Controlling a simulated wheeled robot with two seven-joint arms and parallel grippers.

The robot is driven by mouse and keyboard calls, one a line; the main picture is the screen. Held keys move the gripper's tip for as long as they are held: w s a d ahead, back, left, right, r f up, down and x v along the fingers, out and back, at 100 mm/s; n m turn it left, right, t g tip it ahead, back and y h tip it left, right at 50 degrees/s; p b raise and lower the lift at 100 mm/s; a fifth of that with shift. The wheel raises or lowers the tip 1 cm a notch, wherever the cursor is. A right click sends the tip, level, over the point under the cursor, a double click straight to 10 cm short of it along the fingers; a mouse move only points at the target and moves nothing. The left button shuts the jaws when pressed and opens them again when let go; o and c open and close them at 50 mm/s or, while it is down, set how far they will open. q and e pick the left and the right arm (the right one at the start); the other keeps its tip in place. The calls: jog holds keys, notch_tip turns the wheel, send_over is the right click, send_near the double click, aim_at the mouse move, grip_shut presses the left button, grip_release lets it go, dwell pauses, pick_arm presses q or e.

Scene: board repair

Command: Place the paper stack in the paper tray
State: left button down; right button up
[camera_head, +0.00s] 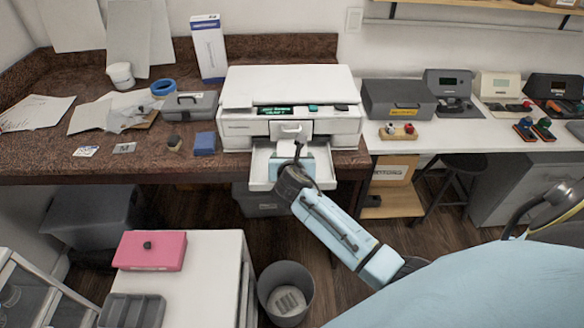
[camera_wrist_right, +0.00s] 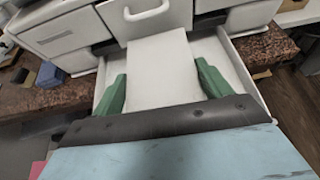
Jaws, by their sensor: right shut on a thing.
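The white printer (camera_head: 290,100) stands on the brown speckled counter, with its paper tray (camera_head: 260,172) pulled out at the front. My right gripper (camera_head: 291,160) is over the open tray. In the right wrist view its green fingers (camera_wrist_right: 160,88) are on either side of the white paper stack (camera_wrist_right: 162,65), shut on it. The stack lies over the tray (camera_wrist_right: 236,62), with its far end close to the printer front (camera_wrist_right: 148,18). I cannot tell whether the stack touches the tray floor. My left gripper is not in view.
A grey box (camera_head: 190,105) and a blue block (camera_head: 205,143) are on the counter left of the printer. Loose papers (camera_head: 100,112) lie further left. A grey bin (camera_head: 286,290) and a white cabinet (camera_head: 200,270) with a pink box (camera_head: 150,251) stand below.

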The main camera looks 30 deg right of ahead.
jog(key=shift+f+b, duration=0.55)
jog(key=shift+f, duration=1.2)
jog(key=shift+f, duration=0.15)
jog(key=o, duration=1.1)
jog(key=shift+c, duration=0.2)
